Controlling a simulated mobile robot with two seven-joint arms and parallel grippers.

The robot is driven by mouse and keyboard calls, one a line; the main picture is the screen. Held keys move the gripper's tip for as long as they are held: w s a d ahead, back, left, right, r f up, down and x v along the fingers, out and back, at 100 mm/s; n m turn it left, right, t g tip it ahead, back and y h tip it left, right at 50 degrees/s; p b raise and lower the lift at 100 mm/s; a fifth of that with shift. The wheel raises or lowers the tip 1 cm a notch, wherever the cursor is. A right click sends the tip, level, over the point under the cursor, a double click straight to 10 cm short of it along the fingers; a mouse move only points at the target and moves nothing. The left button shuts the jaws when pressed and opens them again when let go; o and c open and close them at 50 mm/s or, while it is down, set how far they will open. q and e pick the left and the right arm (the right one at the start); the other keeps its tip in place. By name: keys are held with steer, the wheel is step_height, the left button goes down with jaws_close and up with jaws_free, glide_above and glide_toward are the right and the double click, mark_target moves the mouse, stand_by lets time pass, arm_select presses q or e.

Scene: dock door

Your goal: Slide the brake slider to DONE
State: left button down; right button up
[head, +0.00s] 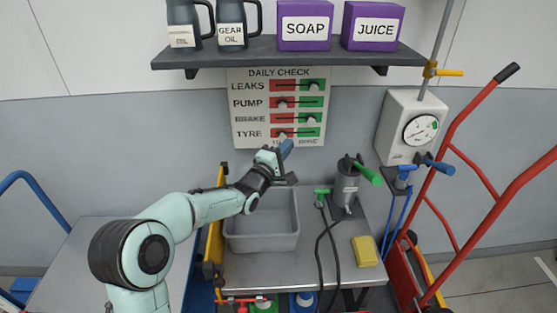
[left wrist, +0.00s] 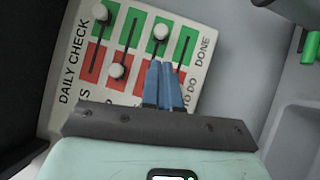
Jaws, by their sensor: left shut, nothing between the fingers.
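The DAILY CHECK board (head: 236,142) hangs on the wall under the shelf and also shows, tilted, in the left wrist view (left wrist: 66,65). The brake slider knob (head: 311,119) is in the green DONE half of its slot; it is also in the left wrist view (left wrist: 160,32). My left gripper (head: 287,147) is shut and empty, near the board's lower edge by the TYRE row. In the left wrist view its blue fingertips (left wrist: 161,64) are together, on the red side of the brake knob with a gap in the picture. Contact with the board cannot be told.
The leaks knob (head: 313,86) is on green; the pump knob (head: 282,104) and tyre knob (head: 283,134) are on red. A grey bin (head: 262,243) stands below on the bench. A grey canister (head: 346,185) and gauge box (head: 397,112) stand to the right.

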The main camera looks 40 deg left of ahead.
arm_select(q)
steer(key=s, duration=0.3)
steer(key=shift+s+d+f, duration=0.15)
steer(key=shift+s+f, duration=0.05)
steer(key=shift+s, duration=0.15)
